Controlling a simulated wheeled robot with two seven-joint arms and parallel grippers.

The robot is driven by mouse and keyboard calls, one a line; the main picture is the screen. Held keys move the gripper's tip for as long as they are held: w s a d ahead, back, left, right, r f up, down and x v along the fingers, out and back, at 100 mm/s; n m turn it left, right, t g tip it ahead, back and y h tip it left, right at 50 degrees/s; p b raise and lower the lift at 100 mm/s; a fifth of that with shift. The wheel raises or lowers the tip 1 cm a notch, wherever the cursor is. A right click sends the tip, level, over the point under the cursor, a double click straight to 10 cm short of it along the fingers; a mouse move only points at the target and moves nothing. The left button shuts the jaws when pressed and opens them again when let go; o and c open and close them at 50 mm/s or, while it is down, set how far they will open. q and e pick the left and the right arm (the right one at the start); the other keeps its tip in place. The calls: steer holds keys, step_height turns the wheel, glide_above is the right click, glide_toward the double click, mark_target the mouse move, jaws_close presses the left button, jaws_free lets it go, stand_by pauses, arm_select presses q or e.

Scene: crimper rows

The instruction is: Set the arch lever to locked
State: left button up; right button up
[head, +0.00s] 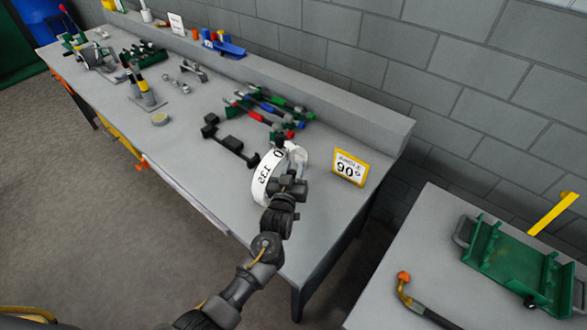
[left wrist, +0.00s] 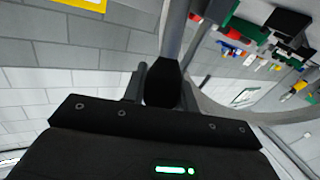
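The white arch (head: 264,180), with black markings on its face, stands near the right end of the long grey bench. It also shows as a pale curved band in the left wrist view (left wrist: 232,118). My left gripper (head: 289,180) is at the arch's right side and hides part of it in the head view. In the left wrist view, the arch lever's grey bar (left wrist: 174,35) runs down to a black end (left wrist: 163,84) between my two fingers. The fingers lie close against both sides of it. My right gripper is out of view.
A yellow-framed 90° sign (head: 349,168) stands just right of the arch. A black bracket (head: 229,141) and several coloured-handled tools (head: 266,106) lie behind it. A second table (head: 400,275) at the right bears a green tray (head: 512,258).

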arm_select(q)
jaws_close()
steer(key=shift+f+b, duration=0.25)
steer(key=shift+b, duration=0.1)
steer(key=t+b, duration=0.1)
steer(key=b, duration=0.1)
steer(key=s+a+n+b, duration=0.1)
steer(key=b, duration=0.1)
steer(key=shift+s+f+t, duration=0.15)
steer(key=shift+f+t, duration=0.25)
steer(key=shift+s+a+r+t+b, duration=0.15)
steer(key=shift+s+t+b, duration=0.15)
steer(key=shift+b, duration=0.2)
steer(key=shift+r, duration=0.15)
steer(key=o, duration=0.6)
jaws_free()
